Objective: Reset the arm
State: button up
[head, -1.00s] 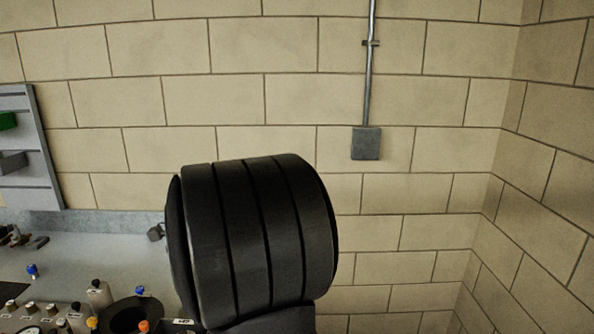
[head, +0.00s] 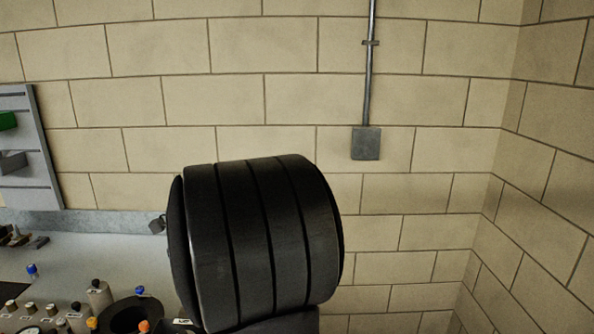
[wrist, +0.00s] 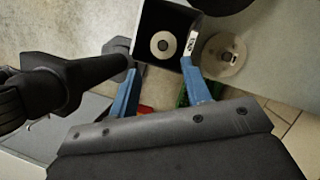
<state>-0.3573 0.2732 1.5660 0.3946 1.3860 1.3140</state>
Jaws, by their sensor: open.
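My gripper (wrist: 160,66) shows in the wrist view, with two blue fingers spread apart. Nothing is seen held between them. Beyond the fingertips is an open black box-like part (wrist: 150,22) with a pale round disc (wrist: 163,45) inside. I cannot tell the distance between it and the fingers. In the head view a big black ribbed link of my arm fills the lower middle and hides part of the bench and wall. My gripper is not seen in the head view.
A grey bench (head: 95,255) at lower left holds bottles (head: 99,294), a black ring (head: 128,315) and small coloured-top parts. A slatted grey panel (head: 28,180) hangs at left. A conduit box (head: 366,143) is on the block wall. Space right of my arm looks clear.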

jog(key=x, duration=0.8)
jog(key=shift+s+f, duration=0.15)
jog(key=shift+f, duration=0.2)
notch_tip(320, 180, up, 6)
jog(key=w+a+r+m+t, duration=0.1)
jog(key=w+a+m+t, duration=0.2)
jog(key=a, duration=0.6)
jog(key=w+a+r+m, duration=0.1)
jog(key=w+a+m, duration=0.4)
jog(key=a, duration=0.4)
notch_tip(320, 180, down, 13)
jog(key=s+m, duration=0.1)
jog(key=shift+s+r, duration=0.1)
jog(key=shift+r, duration=0.15)
notch_tip(320, 180, up, 11)
jog(key=s+d+n, duration=0.1)
jog(key=d+n, duration=0.1)
jog(key=d, duration=0.4)
jog(key=shift+r+n+g, duration=0.35)
jog(key=shift+n+g, duration=0.05)
jog(key=shift+s, duration=0.1)
